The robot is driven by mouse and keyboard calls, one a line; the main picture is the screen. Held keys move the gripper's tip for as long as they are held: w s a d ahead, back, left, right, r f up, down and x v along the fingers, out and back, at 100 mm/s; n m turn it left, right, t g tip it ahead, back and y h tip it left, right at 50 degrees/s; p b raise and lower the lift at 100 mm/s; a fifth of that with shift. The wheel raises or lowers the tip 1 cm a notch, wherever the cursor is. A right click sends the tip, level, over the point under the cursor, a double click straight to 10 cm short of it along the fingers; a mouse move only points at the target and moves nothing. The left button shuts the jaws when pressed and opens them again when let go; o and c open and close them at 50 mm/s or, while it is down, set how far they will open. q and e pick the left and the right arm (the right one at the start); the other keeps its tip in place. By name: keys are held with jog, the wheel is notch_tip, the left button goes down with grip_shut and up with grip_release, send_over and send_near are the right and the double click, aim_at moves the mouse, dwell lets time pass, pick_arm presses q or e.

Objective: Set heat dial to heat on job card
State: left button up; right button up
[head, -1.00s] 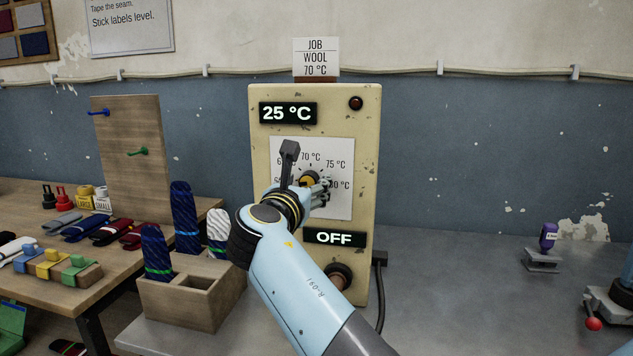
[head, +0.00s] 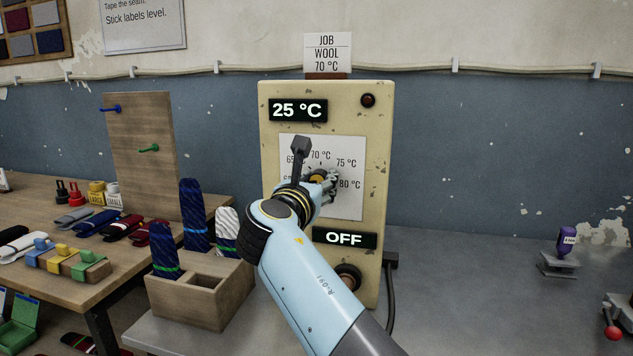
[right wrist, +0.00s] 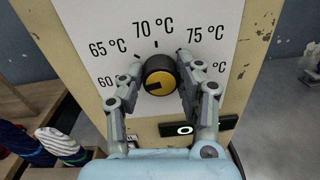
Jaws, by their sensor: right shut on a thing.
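The heat dial (right wrist: 160,77) is a round black knob with a yellow face on the cream heater box (head: 272,215). Its black mark points to the lower left in the right wrist view. A white scale plate (right wrist: 110,20) around it shows 60, 65, 70 and 75 °C, and 80 °C in the head view. My right gripper (right wrist: 157,85) is shut on the dial, one finger on each side. It also shows at the dial in the head view (head: 326,181). The job card (head: 327,53) on top reads "JOB WOOL 70 °C". My left gripper is not in view.
The upper display (head: 297,110) reads 25 °C and the lower display (head: 345,238) reads OFF. A round knob (head: 348,277) sits below, partly behind my arm. A wooden holder (head: 190,300) with rolled ties stands left of the box.

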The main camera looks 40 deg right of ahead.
jog(key=shift+m, duration=0.3)
jog(key=m+b, duration=0.1)
jog(key=m, duration=0.3)
jog(key=shift+f+m, duration=0.1)
jog(key=shift+m, duration=0.2)
jog(key=m+b, duration=0.3)
jog(key=m, duration=0.4)
jog(key=m+b, duration=0.4)
jog(key=m, duration=0.2)
jog(key=shift+s+d+f+m+y, duration=0.1)
jog(key=shift+s+f+m+y, duration=0.1)
jog(key=shift+m+y, duration=0.2)
jog(key=shift+b, duration=0.35)
jog(key=o, duration=1)
jog(key=shift+o, duration=0.7)
jog(key=shift+r, duration=0.15)
